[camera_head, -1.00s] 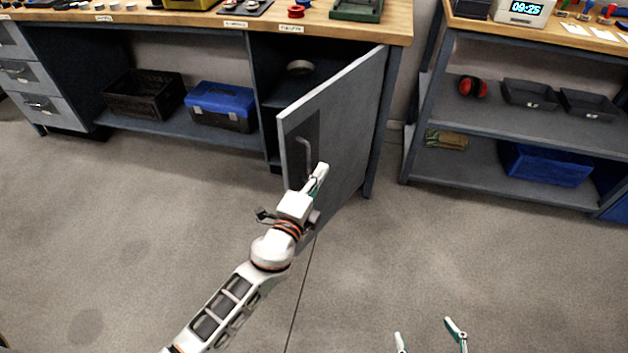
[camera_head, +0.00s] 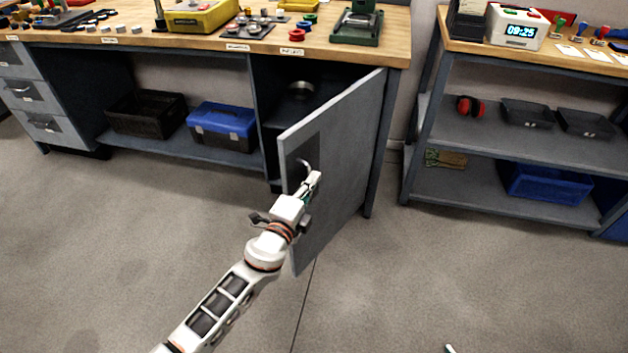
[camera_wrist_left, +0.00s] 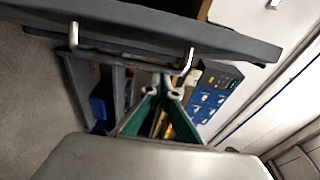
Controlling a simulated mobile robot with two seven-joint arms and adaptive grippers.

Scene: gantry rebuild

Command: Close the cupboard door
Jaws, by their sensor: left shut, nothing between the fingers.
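The grey cupboard door (camera_head: 345,150) stands partly open under the bench, hinged at its right side, with its free edge swung out towards me. Its curved handle (camera_head: 303,168) sits on a dark patch near the free edge. My left gripper (camera_head: 315,177) is shut and empty in front of the outer face, beside the handle. In the left wrist view the handle (camera_wrist_left: 125,61) runs across just beyond the closed fingertips (camera_wrist_left: 162,84); I cannot tell whether they touch. Only one fingertip of my right gripper (camera_head: 449,348) shows at the bottom edge.
Inside the cupboard is a round item (camera_head: 300,89). Left of it, a black crate (camera_head: 147,114) and a blue toolbox (camera_head: 223,126) stand on the low shelf. A shelf unit (camera_head: 480,190) stands to the right. The floor in front is clear.

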